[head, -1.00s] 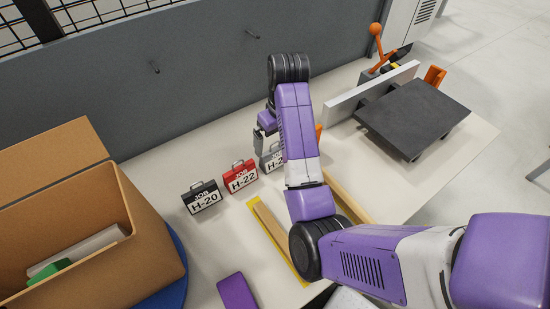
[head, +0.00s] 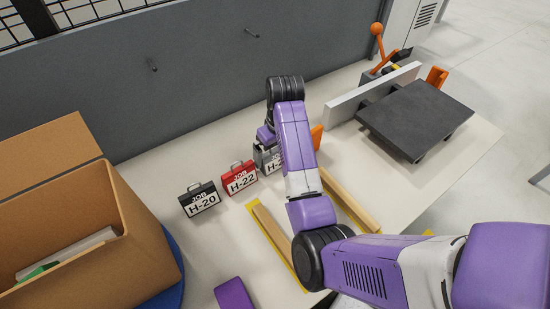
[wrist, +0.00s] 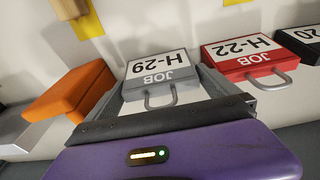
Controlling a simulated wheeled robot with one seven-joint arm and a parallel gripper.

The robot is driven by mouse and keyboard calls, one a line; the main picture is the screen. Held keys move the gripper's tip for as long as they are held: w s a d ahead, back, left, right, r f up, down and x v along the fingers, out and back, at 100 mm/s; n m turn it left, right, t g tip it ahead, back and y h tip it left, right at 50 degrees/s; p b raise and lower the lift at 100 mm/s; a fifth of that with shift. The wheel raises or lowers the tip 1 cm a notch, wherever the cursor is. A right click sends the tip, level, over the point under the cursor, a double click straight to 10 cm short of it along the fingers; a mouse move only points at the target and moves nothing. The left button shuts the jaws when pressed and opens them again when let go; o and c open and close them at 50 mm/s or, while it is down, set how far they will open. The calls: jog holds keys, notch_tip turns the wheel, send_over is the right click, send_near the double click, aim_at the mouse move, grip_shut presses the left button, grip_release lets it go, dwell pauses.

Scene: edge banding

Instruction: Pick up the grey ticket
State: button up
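The grey ticket (head: 270,158), a small case-shaped tag with a handle, stands at the right end of a row of tickets in the head view, partly hidden by my arm. In the wrist view the grey ticket (wrist: 158,72) shows its white label, JOB H-29, upside down, with its handle towards me. My gripper (wrist: 163,77) is open, with one finger on each side of the ticket. Small gaps seem to separate the fingers from its sides. In the head view my gripper (head: 265,138) is mostly hidden behind my wrist.
The red ticket H-22 (head: 239,178) stands close to the left of the grey one, then the black ticket H-20 (head: 201,200). An orange block (wrist: 72,92) is on the other side. A cardboard box (head: 150,245) stands left. A grey panel (head: 200,75) rises behind.

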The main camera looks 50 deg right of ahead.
jog(key=c, duration=0.9)
jog(key=shift+r, duration=0.1)
jog(key=shift+r, duration=0.45)
notch_tip(320, 180, up, 11)
jog(key=p, duration=0.6)
jog(key=shift+a+f, duration=0.1)
jog(key=shift+f, duration=0.05)
jog(key=shift+r, duration=4.15)
